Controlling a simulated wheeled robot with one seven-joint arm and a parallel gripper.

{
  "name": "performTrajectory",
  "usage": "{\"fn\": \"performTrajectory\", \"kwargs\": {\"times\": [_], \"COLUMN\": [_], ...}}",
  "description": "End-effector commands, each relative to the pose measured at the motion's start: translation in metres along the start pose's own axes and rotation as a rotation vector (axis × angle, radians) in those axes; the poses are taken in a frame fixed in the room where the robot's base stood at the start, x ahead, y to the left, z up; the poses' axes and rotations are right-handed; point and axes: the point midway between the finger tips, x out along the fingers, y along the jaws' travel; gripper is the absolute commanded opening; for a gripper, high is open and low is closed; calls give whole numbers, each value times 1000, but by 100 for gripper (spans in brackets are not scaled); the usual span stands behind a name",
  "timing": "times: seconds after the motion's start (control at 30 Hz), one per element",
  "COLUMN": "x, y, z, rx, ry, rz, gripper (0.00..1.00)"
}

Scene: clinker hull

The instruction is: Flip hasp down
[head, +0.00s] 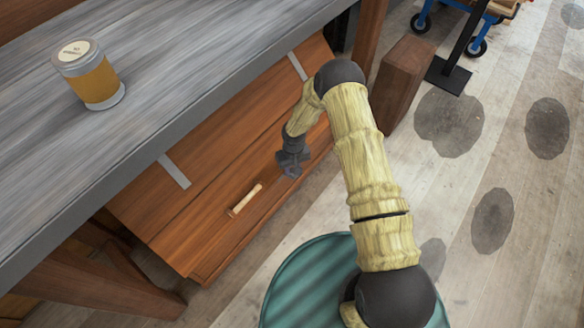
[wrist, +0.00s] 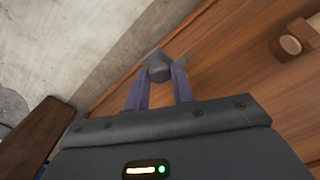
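My gripper (head: 290,168) is low against the front of the reddish-brown wooden chest, near its lower front edge and to the right of the wooden handle. In the wrist view my gripper (wrist: 160,70) shows two purple-grey fingers whose dark grey tips come together in front of the wood, with no clear gap between them. I cannot pick out the hasp with certainty; it may be hidden by the gripper or blend with its dark tips. The chest (head: 225,150) has two light metal strips on its sloping top. Whether the tips touch the chest is unclear.
A grey workbench (head: 190,60) overhangs the chest, with a yellow jar (head: 92,78) on top. The handle (head: 245,200) sticks out from the chest. A wooden post (head: 402,80) stands to the right. Floor with dark round stains is open farther right.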

Motion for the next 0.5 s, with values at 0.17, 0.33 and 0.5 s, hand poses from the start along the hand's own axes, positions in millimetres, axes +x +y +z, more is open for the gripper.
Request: {"fn": "performTrajectory", "kwargs": {"times": [0.17,0.33,0.5], "x": [0,0,2], "y": [-1,-1,0], "z": [0,2,4], "rx": [-1,-2,-3], "ry": [3,20,63], "rz": [-4,-14,-38], "gripper": [2,2,2]}}
